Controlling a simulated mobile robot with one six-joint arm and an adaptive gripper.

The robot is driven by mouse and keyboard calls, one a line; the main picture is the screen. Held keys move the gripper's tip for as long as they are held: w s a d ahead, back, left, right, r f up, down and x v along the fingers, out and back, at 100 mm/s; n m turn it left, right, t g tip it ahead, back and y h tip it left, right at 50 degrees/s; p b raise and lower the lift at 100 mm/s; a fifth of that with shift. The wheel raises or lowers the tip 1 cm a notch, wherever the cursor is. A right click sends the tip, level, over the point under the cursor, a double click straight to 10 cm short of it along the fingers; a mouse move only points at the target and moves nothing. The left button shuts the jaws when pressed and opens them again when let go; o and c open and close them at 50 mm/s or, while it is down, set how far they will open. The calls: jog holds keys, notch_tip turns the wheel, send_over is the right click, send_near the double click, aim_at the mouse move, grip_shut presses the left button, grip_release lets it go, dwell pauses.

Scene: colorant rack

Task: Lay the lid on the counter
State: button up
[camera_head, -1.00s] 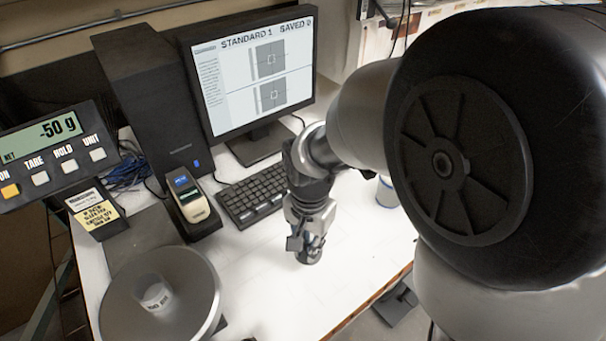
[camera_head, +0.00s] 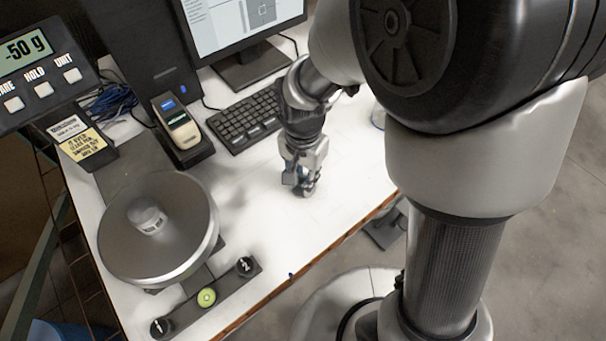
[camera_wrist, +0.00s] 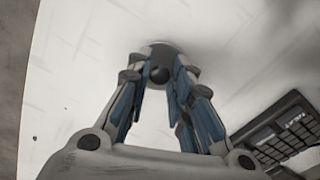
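My gripper (camera_head: 304,188) points down over the white counter (camera_head: 280,235), in front of the keyboard. In the wrist view the blue-padded fingers of my gripper (camera_wrist: 161,68) close in from both sides on the lid (camera_wrist: 160,48), a small grey disc with a dark round knob. The fingers appear shut on it. The lid is at or just above the counter; I cannot tell whether it touches. In the head view the fingers mostly hide it.
The keyboard (camera_head: 245,122) lies behind my gripper. The scale display (camera_head: 25,48) reads -50 g. A handheld device (camera_head: 180,128) stands in its dock. The counter in front of my gripper is bare.

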jog(key=shift+o, duration=1.3)
jog(key=shift+r, duration=0.1)
notch_tip(320, 180, up, 12)
jog(key=p, duration=0.5)
jog(key=s+d+r+n+t, duration=0.4)
jog(key=s+d+r+n, duration=0.3)
jog(key=s+d+r, duration=0.4)
jog(key=s, duration=0.2)
jog(key=shift+s+t, duration=0.3)
jog(key=shift+r, duration=0.1)
